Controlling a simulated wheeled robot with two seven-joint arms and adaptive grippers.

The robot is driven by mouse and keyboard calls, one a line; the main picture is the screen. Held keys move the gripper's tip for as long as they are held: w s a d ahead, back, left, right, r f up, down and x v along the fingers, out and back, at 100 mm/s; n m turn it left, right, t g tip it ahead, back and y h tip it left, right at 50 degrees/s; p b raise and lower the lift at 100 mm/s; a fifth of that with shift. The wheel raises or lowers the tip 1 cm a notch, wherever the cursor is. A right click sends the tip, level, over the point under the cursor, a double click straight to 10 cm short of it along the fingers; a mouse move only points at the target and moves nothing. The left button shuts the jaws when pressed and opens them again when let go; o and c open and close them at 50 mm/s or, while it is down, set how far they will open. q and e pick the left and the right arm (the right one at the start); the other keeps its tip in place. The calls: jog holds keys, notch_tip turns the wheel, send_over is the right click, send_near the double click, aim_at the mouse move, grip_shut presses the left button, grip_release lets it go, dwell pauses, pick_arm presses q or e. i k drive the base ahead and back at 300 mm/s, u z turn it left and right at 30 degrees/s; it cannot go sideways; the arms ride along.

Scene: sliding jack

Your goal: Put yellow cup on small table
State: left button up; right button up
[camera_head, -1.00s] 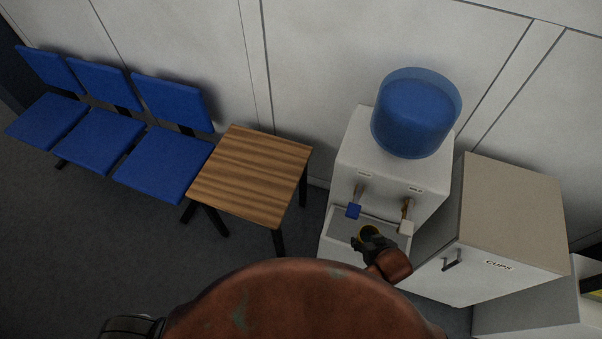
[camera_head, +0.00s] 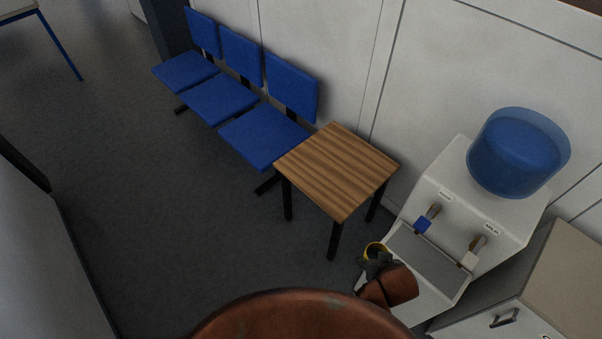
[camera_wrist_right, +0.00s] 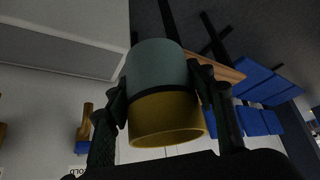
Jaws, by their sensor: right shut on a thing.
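The yellow cup (camera_head: 375,249) is in my right gripper (camera_head: 375,265), which is shut on it. In the right wrist view the cup has a yellow part (camera_wrist_right: 165,118), a dark band and a grey-green part (camera_wrist_right: 156,62), with the gripper's fingers (camera_wrist_right: 160,95) on both sides. The small table (camera_head: 338,170) has a striped wooden top and black legs, and its top is bare. In the head view the cup is below and right of the table, in front of the water dispenser. My left gripper is not in view.
The white water dispenser (camera_head: 440,190) with a blue bottle (camera_head: 518,152) stands right of the table. Blue chairs (camera_head: 262,140) stand left of it along the wall. A cabinet (camera_head: 570,285) is at the lower right. The floor left of the table is open.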

aim_at(345, 157)
jog(key=u, duration=0.75)
jog(key=i, duration=0.5)
jog(key=u, duration=0.5)
jog(key=i, duration=1.3)
jog(key=z, duration=0.7)
jog(key=i, duration=0.8)
jog(key=z, duration=1.3)
jog(key=i, duration=0.3)
jog(key=z, duration=0.25)
